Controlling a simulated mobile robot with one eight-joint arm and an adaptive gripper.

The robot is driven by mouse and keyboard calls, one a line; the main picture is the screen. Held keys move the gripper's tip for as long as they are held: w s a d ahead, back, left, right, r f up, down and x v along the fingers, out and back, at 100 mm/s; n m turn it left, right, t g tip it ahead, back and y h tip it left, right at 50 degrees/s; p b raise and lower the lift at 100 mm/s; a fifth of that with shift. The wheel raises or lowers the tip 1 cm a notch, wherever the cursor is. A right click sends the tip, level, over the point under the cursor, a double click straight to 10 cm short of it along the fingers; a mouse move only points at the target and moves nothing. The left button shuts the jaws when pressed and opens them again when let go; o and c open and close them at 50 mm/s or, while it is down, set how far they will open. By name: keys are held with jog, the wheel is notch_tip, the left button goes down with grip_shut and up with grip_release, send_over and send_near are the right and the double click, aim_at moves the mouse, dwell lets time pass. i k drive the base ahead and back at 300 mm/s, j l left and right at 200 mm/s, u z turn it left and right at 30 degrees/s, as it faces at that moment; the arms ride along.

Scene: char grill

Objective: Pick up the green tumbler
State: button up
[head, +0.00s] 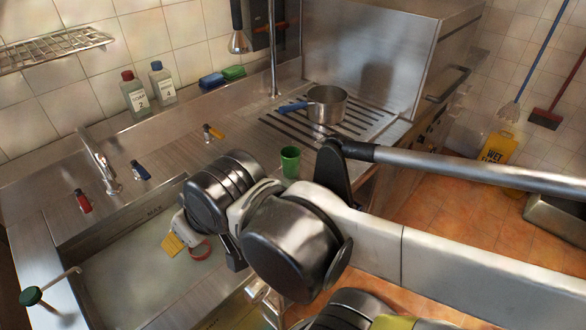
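The green tumbler (290,161) stands upright on the steel counter, near its front edge and in front of the slotted drain area. My arm crosses the picture in front of the counter, with its large joints just left of and below the tumbler. The tumbler's top and most of its body show. My gripper (236,254) is mostly hidden behind the arm's joints; only a dark part seems to show over the sink's front edge. It is apart from the tumbler, and its fingers cannot be made out.
A steel pot (327,105) with a blue handle stands behind the tumbler on the slotted drainboard. The sink (130,268) lies left, with a tap (100,160). Two bottles (134,92) and sponges (222,77) line the back. A yellow wet-floor sign (498,150) stands right.

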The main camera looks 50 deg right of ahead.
aim_at(291, 155)
jog(key=z, duration=1.4)
